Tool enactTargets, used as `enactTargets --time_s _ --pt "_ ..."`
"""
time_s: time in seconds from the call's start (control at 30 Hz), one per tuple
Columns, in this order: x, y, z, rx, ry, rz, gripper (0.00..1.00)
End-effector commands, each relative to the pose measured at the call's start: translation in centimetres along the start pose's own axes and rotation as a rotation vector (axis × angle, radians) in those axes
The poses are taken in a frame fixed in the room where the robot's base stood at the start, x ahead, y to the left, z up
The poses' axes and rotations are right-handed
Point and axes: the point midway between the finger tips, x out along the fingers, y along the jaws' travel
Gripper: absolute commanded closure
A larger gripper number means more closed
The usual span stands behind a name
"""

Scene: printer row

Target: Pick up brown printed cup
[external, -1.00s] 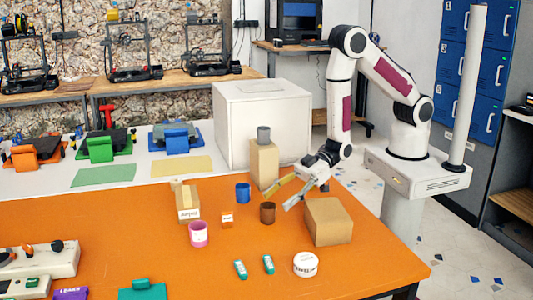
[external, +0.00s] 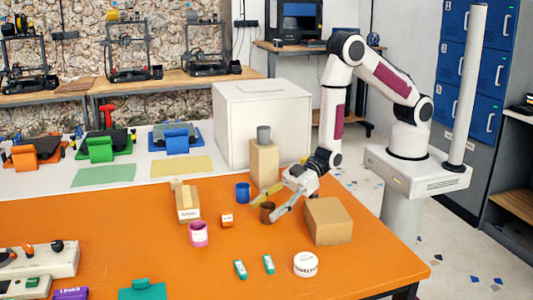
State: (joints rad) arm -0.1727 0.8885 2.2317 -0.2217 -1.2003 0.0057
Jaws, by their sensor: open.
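The brown printed cup (external: 266,209) stands upright on the orange table, left of a cardboard box. My gripper (external: 263,210) is open and low over the table at the cup. One finger is behind and left of the cup and the other is in front and to its right, so the cup appears between them. The near finger hides part of the cup's right side. I cannot tell whether either finger touches it.
A blue cup (external: 243,193) and a small orange box (external: 227,220) stand close on the left. The cardboard box (external: 328,222) is close on the right. A tan block (external: 264,165) with a grey cup (external: 263,134) on top stands behind. The table in front is fairly clear.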

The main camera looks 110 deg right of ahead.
Motion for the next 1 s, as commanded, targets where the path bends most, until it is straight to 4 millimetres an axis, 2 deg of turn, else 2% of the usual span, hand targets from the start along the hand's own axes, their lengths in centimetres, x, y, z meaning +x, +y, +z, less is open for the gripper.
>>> enactTargets --time_s 0.37,0.4,0.5,0.53,1.0 --pt "-0.03 0.01 0.02 0.000 0.000 0.000 0.48" --pt "-0.03 0.00 0.02 0.000 0.000 0.000 0.51" --pt "-0.03 0.01 0.02 0.000 0.000 0.000 0.77" --pt "-0.03 0.01 0.02 0.000 0.000 0.000 0.81" --pt "-0.09 0.01 -0.18 0.000 0.000 0.000 0.81"
